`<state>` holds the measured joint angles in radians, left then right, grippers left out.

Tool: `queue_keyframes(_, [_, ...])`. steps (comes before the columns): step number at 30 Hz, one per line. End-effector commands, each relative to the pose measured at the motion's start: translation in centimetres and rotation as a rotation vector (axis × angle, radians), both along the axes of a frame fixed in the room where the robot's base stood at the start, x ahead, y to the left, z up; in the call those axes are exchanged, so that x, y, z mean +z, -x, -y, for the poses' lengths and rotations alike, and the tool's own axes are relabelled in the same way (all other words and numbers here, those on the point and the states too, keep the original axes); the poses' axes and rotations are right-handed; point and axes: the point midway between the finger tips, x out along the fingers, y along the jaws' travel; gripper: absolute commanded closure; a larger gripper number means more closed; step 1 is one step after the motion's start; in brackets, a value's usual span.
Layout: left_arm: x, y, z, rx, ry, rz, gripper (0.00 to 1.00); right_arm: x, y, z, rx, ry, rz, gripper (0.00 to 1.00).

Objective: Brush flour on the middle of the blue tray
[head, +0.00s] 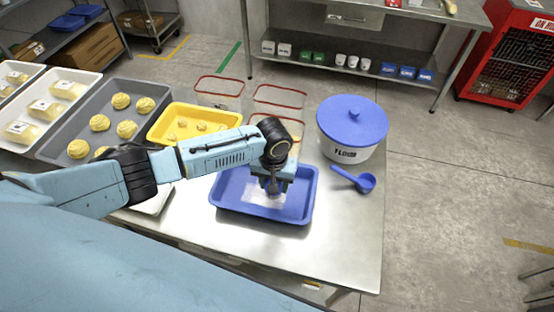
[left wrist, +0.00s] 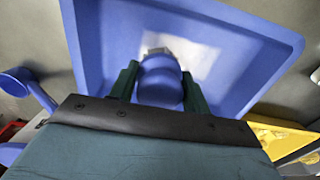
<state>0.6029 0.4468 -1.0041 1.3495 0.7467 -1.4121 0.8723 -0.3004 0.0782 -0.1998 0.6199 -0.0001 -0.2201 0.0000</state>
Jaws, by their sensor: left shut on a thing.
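The blue tray (head: 296,210) lies on the steel table, with a pale, whitish flour patch (head: 262,201) on its middle floor. My left gripper (head: 273,182) is over the middle of the tray, pointing down. In the left wrist view, its dark green fingers (left wrist: 158,88) are shut on the rounded blue handle of a brush (left wrist: 160,78). Light bristles show at the brush's far end, beside the white patch (left wrist: 195,53). Whether the bristles touch the tray floor I cannot tell. My right gripper is not in view.
A white flour tub (head: 348,154) with a blue lid and a blue scoop (head: 364,182) stand right of the tray. A yellow tray (head: 160,133) and a grey tray of dough swirls (head: 60,128) lie left. Red-rimmed clear bins (head: 280,97) stand behind. The table's front right is clear.

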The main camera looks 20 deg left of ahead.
Motion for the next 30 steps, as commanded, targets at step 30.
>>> queue_keyframes(30, [4.4,-0.1,0.3,-0.007,0.0,0.0,0.71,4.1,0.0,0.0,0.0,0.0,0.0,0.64])
